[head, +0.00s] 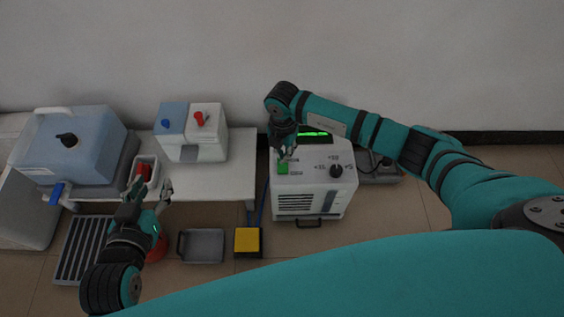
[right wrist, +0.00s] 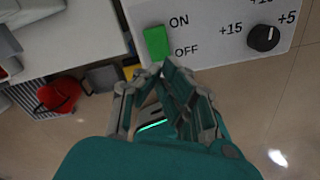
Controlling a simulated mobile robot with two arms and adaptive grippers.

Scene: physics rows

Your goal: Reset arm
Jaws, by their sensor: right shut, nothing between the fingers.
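My right gripper (head: 284,155) is over the front left of a white power unit's top (head: 312,182). It is shut with nothing between its fingers. In the right wrist view, the fingertips (right wrist: 158,72) are just below a green ON/OFF switch (right wrist: 156,42); I cannot tell whether they touch it. The switch also shows in the head view (head: 283,168). A black knob (right wrist: 263,38) with printed numbers is to its right. My left gripper (head: 154,190) is open and empty by the front edge of the white table, near a small white tray (head: 154,164).
A blue tank (head: 85,145) and a blue-and-white container (head: 190,130) with a red knob stand on the white table (head: 232,185). On the floor are a grey tray (head: 203,246), a yellow-topped pedal (head: 248,241) and a grate (head: 78,250).

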